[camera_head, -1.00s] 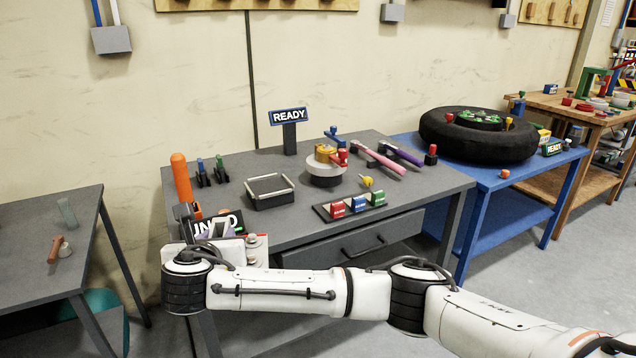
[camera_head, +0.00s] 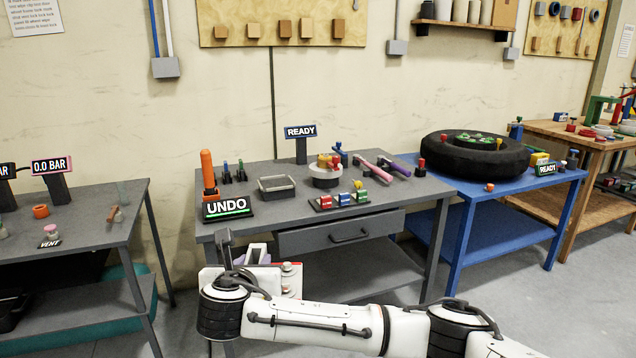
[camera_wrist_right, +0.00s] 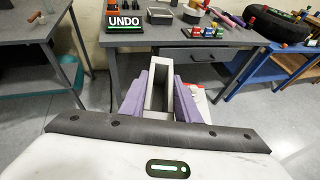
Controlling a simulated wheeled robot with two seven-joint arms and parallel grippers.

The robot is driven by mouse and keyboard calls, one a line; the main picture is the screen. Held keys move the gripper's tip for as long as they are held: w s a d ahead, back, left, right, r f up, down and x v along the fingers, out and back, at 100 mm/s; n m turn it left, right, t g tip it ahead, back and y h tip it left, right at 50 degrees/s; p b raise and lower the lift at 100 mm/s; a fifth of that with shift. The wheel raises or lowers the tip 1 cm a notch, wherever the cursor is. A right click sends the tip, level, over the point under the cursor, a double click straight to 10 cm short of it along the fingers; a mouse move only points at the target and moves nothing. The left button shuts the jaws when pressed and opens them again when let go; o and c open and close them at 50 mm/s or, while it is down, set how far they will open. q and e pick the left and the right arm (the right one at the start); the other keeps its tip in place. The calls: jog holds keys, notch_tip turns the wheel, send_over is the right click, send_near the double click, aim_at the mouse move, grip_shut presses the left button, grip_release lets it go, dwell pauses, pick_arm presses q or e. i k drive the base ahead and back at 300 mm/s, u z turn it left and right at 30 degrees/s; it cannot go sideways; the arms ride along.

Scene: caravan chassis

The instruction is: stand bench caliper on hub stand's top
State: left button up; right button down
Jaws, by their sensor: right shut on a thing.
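My right gripper (camera_head: 238,262) is shut on a grey U-shaped piece (camera_wrist_right: 150,88), which looks like the bench caliper. My left gripper is not in view.
The grey bench (camera_head: 270,208) carries an UNDO sign (camera_head: 227,208), an orange-handled tool (camera_head: 207,170), a shallow tray (camera_head: 276,188) and a rack of coloured blocks (camera_head: 340,200). A READY sign (camera_head: 300,132) stands behind. A blue table with a tyre (camera_head: 470,155) is to the right.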

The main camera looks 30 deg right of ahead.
aim_at(227, 193)
jog(key=u, duration=0.5)
jog(key=i, duration=0.95)
jog(key=u, duration=0.4)
jog(key=i, duration=1.25)
jog(key=z, duration=1)
jog(key=i, duration=1)
jog(key=z, duration=0.8)
